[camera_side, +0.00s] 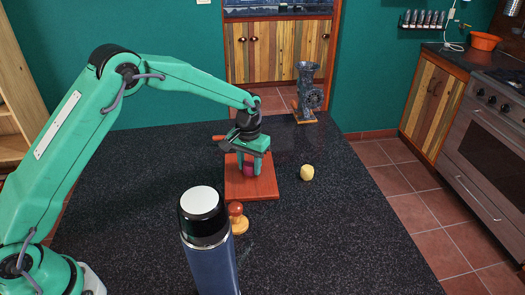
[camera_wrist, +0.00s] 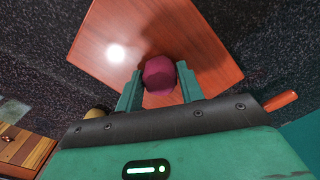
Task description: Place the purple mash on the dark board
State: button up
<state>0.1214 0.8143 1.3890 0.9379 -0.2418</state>
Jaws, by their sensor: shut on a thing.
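The purple mash (camera_side: 248,169) is a small rounded dark-magenta lump. It also shows in the wrist view (camera_wrist: 159,75), between the two green fingers. My gripper (camera_side: 250,167) is shut on it and points down over the board. The board (camera_side: 262,190) is a flat reddish-brown rectangle lying on the counter, and it fills much of the upper wrist view (camera_wrist: 110,35). The lump is over the board, at or just above its surface; I cannot tell if it touches. The fingers partly hide the lump in the side view.
A yellow lump (camera_side: 306,172) lies right of the board. A red-knobbed wooden piece (camera_side: 238,218) stands close in front of the board. A tall blue bottle (camera_side: 205,235) stands nearer the camera. A grinder (camera_side: 307,92) stands at the back edge. The dark counter's right side is clear.

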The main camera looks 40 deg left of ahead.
aim_at(249, 168)
jog(key=o, duration=0.8)
jog(key=shift+c, duration=0.2)
notch_tip(249, 168, up, 12)
jog(key=shift+r, duration=0.15)
jog(key=shift+r, duration=0.1)
dwell(0.5)
